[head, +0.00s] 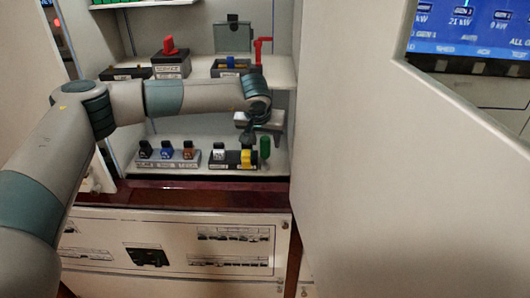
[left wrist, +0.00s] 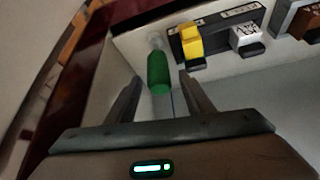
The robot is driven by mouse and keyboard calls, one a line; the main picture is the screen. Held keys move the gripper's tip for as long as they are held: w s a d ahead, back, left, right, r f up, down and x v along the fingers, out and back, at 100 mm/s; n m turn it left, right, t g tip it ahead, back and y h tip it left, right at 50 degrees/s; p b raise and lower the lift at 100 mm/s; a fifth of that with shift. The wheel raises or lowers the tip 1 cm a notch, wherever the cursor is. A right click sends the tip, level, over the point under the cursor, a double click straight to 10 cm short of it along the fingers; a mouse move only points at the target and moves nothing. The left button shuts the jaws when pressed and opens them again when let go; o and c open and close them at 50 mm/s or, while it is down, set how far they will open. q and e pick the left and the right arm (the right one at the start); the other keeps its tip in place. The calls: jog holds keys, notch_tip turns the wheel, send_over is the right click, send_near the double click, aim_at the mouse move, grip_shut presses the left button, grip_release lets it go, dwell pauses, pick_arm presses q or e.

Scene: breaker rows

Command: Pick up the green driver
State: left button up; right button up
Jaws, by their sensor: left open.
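The green driver (head: 265,148) stands at the right end of the lower shelf, beside the breaker with the yellow lever. In the left wrist view the green driver (left wrist: 158,72) lies between my finger lines, and its pale upper end is near the breaker panel. My left gripper (head: 262,133) is open just above and near the driver. In the left wrist view the left gripper (left wrist: 158,88) has its two fingers apart on either side of the driver, with no clear contact. The right gripper is not in view.
A breaker block with a yellow lever (head: 246,158) sits close left of the driver; it also shows in the left wrist view (left wrist: 191,40). Another row with black, blue and orange levers (head: 167,152) is further left. A large pale panel (head: 390,180) stands to the right.

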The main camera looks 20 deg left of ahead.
pick_arm(q)
jog(key=c, duration=1.2)
jog(key=shift+o, duration=0.2)
jog(key=shift+r, duration=0.1)
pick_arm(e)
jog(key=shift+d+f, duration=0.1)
